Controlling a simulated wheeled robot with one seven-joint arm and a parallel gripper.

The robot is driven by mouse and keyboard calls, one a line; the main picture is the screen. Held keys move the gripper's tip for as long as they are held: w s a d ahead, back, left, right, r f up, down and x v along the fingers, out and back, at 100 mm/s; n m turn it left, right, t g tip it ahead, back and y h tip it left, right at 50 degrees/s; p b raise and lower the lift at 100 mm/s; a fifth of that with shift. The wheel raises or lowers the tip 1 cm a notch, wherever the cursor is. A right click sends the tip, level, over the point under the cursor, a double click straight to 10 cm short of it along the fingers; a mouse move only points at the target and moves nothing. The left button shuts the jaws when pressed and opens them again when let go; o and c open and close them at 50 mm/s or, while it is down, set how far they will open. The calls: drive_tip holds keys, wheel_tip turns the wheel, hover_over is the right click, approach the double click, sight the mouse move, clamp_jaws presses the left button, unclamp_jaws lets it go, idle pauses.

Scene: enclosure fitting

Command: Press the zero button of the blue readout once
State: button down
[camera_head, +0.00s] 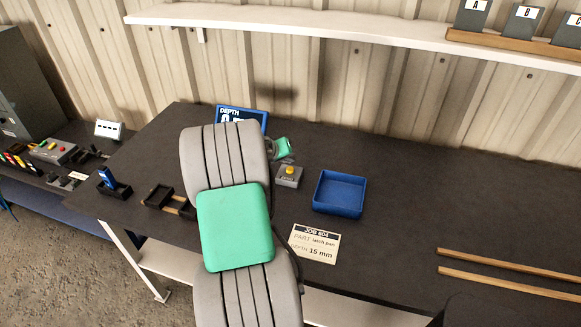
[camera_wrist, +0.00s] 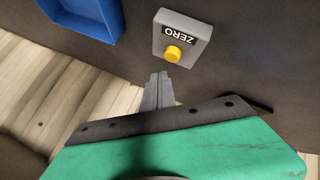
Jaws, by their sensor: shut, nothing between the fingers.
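The blue readout (camera_head: 240,117) stands at the back of the table, marked DEPTH; my arm hides much of its face. The zero button (camera_head: 289,170) is a yellow cap on a small grey box labelled ZERO, to the right of my arm. The yellow button also shows in the wrist view (camera_wrist: 173,54), at upper middle. My gripper (camera_wrist: 161,76) is shut and empty, its fingertips just below the button in the wrist view. I cannot tell whether they touch the box. In the head view my arm hides the fingers.
A blue tray (camera_head: 340,193) lies right of the grey box. Black holders (camera_head: 165,198) stand left of my arm. Two wooden strips (camera_head: 510,282) lie at right. A shelf (camera_head: 330,22) runs above; the back right is clear.

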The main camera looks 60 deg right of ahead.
sight(288, 170)
drive_tip(key=shift+r+p, duration=0.85)
drive_tip(key=shift+r, duration=1.15)
drive_tip(key=w+a+r+n+t+y, duration=0.1)
drive_tip(key=w+a+r+t, duration=0.1)
drive_tip(key=w+a, duration=0.45)
drive_tip(key=w+a+r+n+t+y, duration=0.1)
drive_tip(key=w+a+r+n, duration=0.15)
drive_tip(key=a, duration=0.75)
drive_tip(key=w+a+r+n+t+y, duration=0.1)
drive_tip(key=w+a+r+t, duration=0.1)
drive_tip(key=w+a, duration=0.5)
drive_tip(key=s+a+n+y, duration=0.2)
drive_tip(key=s+a, duration=0.1)
drive_tip(key=a, duration=0.7)
drive_tip(key=s+a+n+y, duration=0.2)
drive_tip(key=s+a, duration=0.1)
drive_tip(key=a, duration=0.8)
drive_tip(key=s+a+r+n+y, duration=0.1)
drive_tip(key=s+a+n+y, duration=0.1)
drive_tip(key=a, duration=0.8)
drive_tip(key=shift+s+a, duration=0.35)
drive_tip(key=shift+s, duration=0.5)
